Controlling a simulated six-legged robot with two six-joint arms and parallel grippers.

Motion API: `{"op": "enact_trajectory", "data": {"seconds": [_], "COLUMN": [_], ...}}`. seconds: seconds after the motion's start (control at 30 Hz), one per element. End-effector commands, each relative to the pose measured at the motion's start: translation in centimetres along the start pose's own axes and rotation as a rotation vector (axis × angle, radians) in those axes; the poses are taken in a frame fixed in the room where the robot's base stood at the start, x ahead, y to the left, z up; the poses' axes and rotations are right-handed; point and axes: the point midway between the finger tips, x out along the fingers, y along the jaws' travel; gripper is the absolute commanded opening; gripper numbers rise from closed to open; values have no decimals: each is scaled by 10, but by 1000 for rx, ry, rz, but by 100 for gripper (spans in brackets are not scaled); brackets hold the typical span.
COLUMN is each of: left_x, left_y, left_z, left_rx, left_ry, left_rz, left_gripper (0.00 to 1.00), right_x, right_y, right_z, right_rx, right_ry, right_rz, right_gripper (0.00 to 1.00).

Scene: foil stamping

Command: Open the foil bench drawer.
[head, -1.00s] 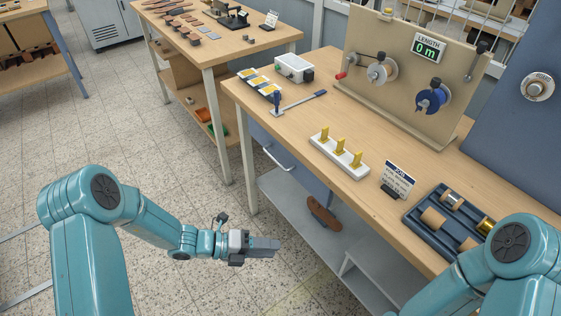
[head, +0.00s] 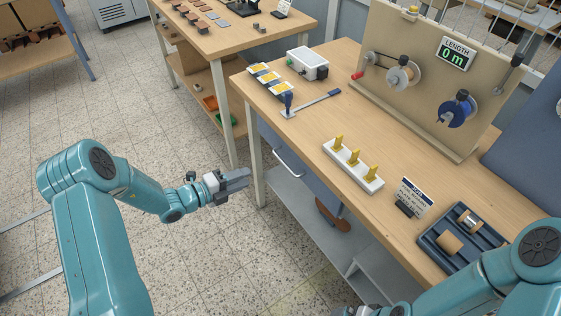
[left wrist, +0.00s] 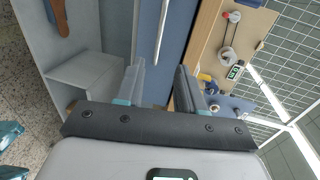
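The foil bench drawer (head: 312,182) is a blue-grey front under the wooden bench top, with a pale bar handle (head: 288,162). The drawer looks shut. In the left wrist view the drawer front (left wrist: 177,35) lies ahead, and its handle (left wrist: 161,32) runs up the picture between the finger lines. My left gripper (head: 240,178) is left of the handle in the head view, apart from it. Its fingers (left wrist: 165,88) are spread with nothing between them. My right arm is at the lower right; its gripper is mostly cut off at the bottom edge.
The bench top (head: 300,135) holds a white block with yellow pegs (head: 352,166), a sign (head: 412,197) and a dark tray (head: 440,235). A bench leg (head: 252,160) stands close to my left gripper. A grey shelf (head: 300,205) is below. The floor to the left is clear.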

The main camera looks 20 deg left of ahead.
Motion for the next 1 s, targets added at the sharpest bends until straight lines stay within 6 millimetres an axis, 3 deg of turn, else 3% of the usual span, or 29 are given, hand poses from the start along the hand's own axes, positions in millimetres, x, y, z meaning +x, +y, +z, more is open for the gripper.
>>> {"op": "enact_trajectory", "data": {"seconds": [0.3, 0.5, 0.7, 1.0], "left_x": [82, 122, 140, 142], "left_y": [-2, -2, -2, -2], "left_z": [-2, -1, 0, 1], "left_rx": [4, 4, 3, 2], "left_ry": [9, 9, 7, 6], "left_rz": [-1, -2, -1, -1], "left_gripper": [38, 38, 38, 38], "right_x": [-9, -12, -13, -13], "right_y": [-3, -4, -5, -5], "right_z": [0, 0, 0, 0], "right_rx": [0, 0, 0, 0], "right_ry": [0, 1, 1, 1], "right_rz": [0, 0, 0, 0], "right_gripper": [100, 100, 100, 100]}}
